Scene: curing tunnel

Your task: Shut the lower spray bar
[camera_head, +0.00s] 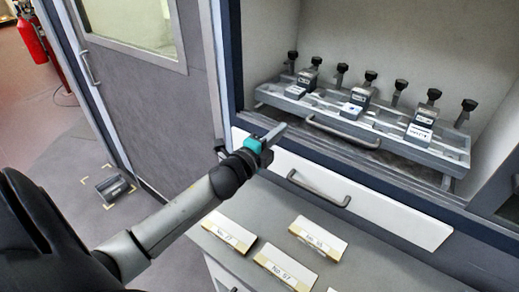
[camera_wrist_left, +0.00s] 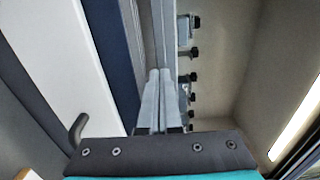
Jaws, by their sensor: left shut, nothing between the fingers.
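A grey spray bar rack (camera_head: 455,158) with black knobs and a curved front handle (camera_head: 343,131) stands in the open bay. Below it is a white front panel (camera_head: 400,210) with a grey handle (camera_head: 318,189). I cannot tell which of these is the lower spray bar. My left gripper (camera_head: 277,131) is shut and empty, near the rack's left front end; I cannot tell whether it touches. In the left wrist view its fingertips (camera_wrist_left: 159,75) are together, with black knobs (camera_wrist_left: 194,52) beyond. My right gripper is not in view.
Several labelled blocks, one at the front (camera_head: 286,266), lie on the grey counter (camera_head: 375,262) below the panel. A grey door (camera_head: 150,90) is at the left. A dark object (camera_head: 112,188) lies on the floor inside yellow corner marks. A red cylinder (camera_head: 30,38) stands far left.

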